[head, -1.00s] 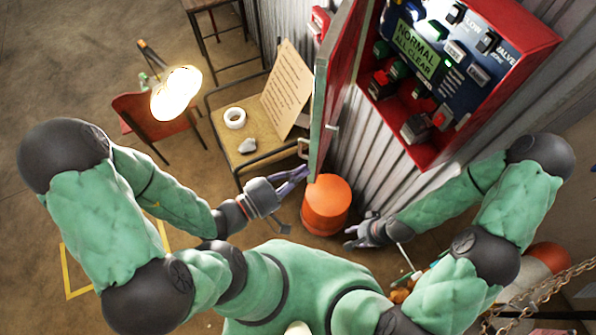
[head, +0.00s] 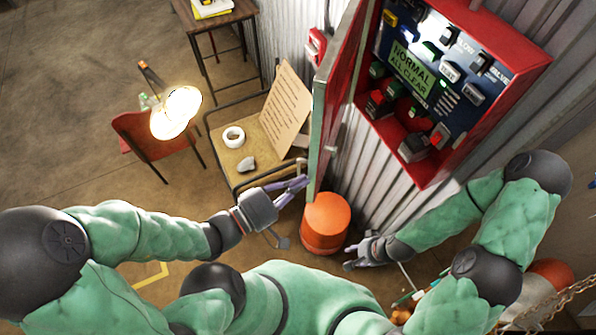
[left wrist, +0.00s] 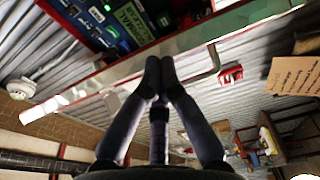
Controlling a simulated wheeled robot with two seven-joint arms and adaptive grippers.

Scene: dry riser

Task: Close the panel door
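The panel door (head: 341,75) stands open, swung out from the left side of the red panel box (head: 433,165). Its pale edge and a small handle (head: 331,149) face me. My left gripper (head: 305,181) is at the door's lower corner, on its left side; I cannot tell whether it touches. In the left wrist view its fingertips (left wrist: 160,65) meet with nothing seen between them, in front of the door edge (left wrist: 225,30). My right gripper (head: 350,258) is low beside the orange bucket, away from the door; its fingers are too small to judge.
An orange bucket (head: 325,224) stands on the floor below the door. A red chair (head: 140,138) and lamp (head: 176,112) stand further left.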

